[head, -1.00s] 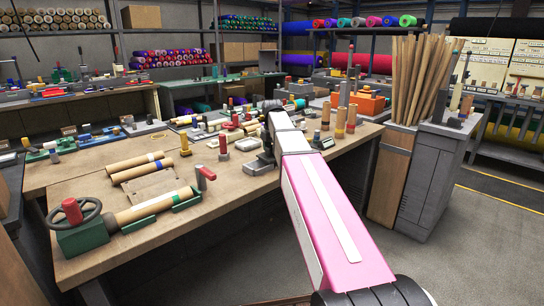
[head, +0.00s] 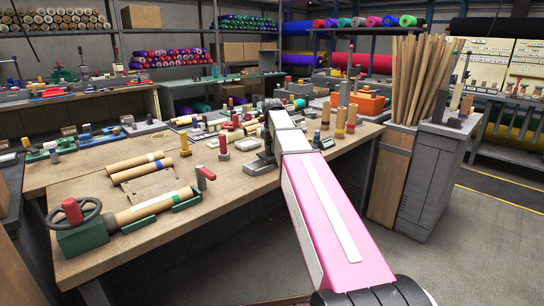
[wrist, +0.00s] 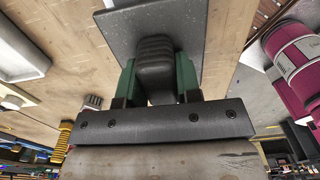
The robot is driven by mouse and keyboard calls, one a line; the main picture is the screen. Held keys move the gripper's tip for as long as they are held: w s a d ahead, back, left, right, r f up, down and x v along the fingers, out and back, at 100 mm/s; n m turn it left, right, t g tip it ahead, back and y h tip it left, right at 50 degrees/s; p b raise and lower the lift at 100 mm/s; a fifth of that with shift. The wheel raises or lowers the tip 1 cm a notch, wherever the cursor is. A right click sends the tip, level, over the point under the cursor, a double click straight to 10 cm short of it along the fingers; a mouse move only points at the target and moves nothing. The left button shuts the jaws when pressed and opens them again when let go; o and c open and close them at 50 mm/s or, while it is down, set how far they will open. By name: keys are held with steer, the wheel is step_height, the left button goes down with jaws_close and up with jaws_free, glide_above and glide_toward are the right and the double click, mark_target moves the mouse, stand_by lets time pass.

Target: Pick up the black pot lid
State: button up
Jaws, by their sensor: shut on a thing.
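My gripper (wrist: 158,85) has green fingers, shut on a black ribbed piece (wrist: 155,60) that sits between them in the wrist view. I take this piece for the black pot lid; only a narrow part of it shows and no round rim is visible. A dark grey flat plate (wrist: 112,22) lies behind or under it; I cannot tell whether they touch. In the head view my gripper is mostly hidden behind my pink and white arm, over the right part of the wooden workbench (head: 90,185).
Several tan rolls (head: 136,163) and a green clamp with a handwheel (head: 80,225) are on the bench's left part. A red-topped stand (head: 223,146) is just left of my gripper. Upright rolls (head: 340,122) stand to its right. A grey cabinet (head: 430,180) stands beyond the bench.

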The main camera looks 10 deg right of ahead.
steer(key=shift+r, duration=0.75)
steer(key=shift+r, duration=2.4)
